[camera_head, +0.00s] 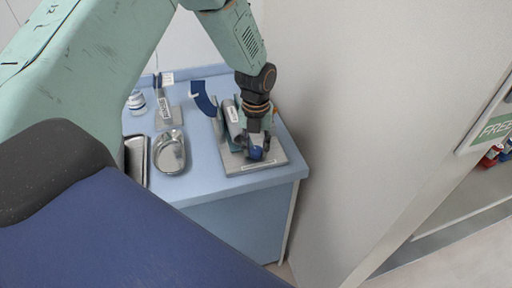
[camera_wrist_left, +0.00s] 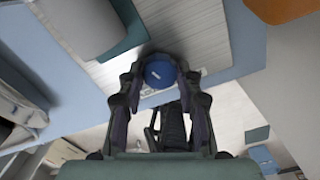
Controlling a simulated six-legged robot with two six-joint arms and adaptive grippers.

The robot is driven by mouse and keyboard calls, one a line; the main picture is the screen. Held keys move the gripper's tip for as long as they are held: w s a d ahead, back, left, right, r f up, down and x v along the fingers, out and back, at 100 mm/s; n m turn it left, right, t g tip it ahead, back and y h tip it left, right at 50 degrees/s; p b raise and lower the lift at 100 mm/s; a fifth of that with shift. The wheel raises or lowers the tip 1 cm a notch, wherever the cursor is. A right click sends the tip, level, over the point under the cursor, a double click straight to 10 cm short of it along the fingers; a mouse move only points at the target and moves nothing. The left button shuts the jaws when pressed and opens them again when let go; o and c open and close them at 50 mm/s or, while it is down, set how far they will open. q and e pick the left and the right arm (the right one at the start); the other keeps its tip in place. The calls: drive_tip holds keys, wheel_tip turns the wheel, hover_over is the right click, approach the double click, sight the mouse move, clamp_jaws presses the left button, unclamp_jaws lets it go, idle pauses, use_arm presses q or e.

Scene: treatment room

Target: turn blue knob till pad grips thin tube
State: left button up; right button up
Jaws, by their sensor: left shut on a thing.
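The blue knob (camera_head: 256,153) is at the front of a clamp device on a grey base plate (camera_head: 236,168), on the blue counter. My left gripper (camera_head: 258,146) comes down from above and is shut on the knob. In the left wrist view the blue knob (camera_wrist_left: 159,73) sits between the two fingertips of my left gripper (camera_wrist_left: 160,80), with a small white mark on its face. A grey cylinder (camera_head: 233,117) lies on the device beside the gripper. The pad and the thin tube cannot be made out. My right gripper is in neither view.
On the counter (camera_head: 200,183), a metal kidney dish (camera_head: 170,153), a metal tray (camera_head: 136,158), a white jar (camera_head: 136,101) and a dark blue curved piece (camera_head: 203,98) stand left of the device. A wall (camera_head: 350,110) rises close on the right.

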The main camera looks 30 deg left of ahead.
sight(256, 149)
use_arm(q)
drive_tip(key=shift+w+r+m, duration=0.15)
drive_tip(key=shift+w+m, duration=0.05)
drive_tip(key=shift+m, duration=1)
drive_tip(key=shift+a, duration=0.1)
drive_tip(key=o, duration=1.2)
drive_tip(key=shift+s, duration=0.1)
drive_tip(key=shift+c, duration=0.2)
wheel_tip(256, 149, up, 12)
